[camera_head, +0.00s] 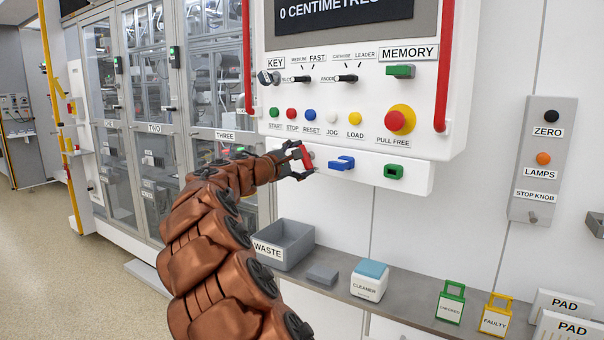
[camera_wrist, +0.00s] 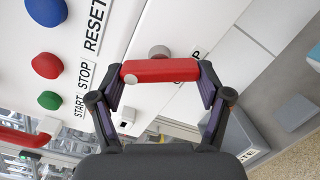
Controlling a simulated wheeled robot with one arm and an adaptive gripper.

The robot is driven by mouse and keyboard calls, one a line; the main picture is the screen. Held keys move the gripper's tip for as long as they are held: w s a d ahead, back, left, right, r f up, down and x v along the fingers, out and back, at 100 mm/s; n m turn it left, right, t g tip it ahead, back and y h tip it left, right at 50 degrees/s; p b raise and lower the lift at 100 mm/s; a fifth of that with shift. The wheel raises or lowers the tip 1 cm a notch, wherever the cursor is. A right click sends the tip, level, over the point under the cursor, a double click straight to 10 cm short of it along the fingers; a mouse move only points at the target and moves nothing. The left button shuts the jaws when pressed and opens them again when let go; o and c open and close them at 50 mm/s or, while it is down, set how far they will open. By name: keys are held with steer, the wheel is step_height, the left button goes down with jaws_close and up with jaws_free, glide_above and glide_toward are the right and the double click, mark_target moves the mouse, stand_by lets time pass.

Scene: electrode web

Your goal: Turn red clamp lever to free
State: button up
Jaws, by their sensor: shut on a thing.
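The red clamp lever (camera_head: 304,156) sits on the lower white ledge of the control panel, below the row of push buttons. In the wrist view the lever (camera_wrist: 160,70) is a red bar lying across the picture, with a grey round pivot behind its middle and a small pale knob under its left end. My gripper (camera_head: 300,160) is at the lever, with its fingers on either side. In the wrist view my gripper (camera_wrist: 160,82) has one dark finger at each end of the bar and is shut on it. A label behind the lever is partly hidden.
A blue lever (camera_head: 341,163) and a green switch (camera_head: 394,172) sit right of the red lever. Push buttons line the panel above, with a large red PULL FREE knob (camera_head: 399,121). Below is a shelf with a grey WASTE bin (camera_head: 285,244) and a cleaner box (camera_head: 369,283).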

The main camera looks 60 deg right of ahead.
steer(key=m+b, duration=0.1)
steer(key=b, duration=0.1)
steer(key=m+b, duration=0.1)
steer(key=m, duration=0.1)
steer(key=shift+f+m+b, duration=0.3)
steer(key=shift+f+b, duration=0.05)
steer(key=shift+w+r+m+b, duration=0.1)
steer(key=shift+r+m+b, duration=0.1)
steer(key=shift+m+b, duration=1)
steer(key=shift+r, duration=0.15)
steer(key=o, duration=1)
steer(key=shift+c, duration=0.2)
steer(key=shift+o, duration=0.8)
steer(key=shift+r, duration=0.1)
steer(key=w+a, duration=0.1)
steer(key=a, duration=1.1)
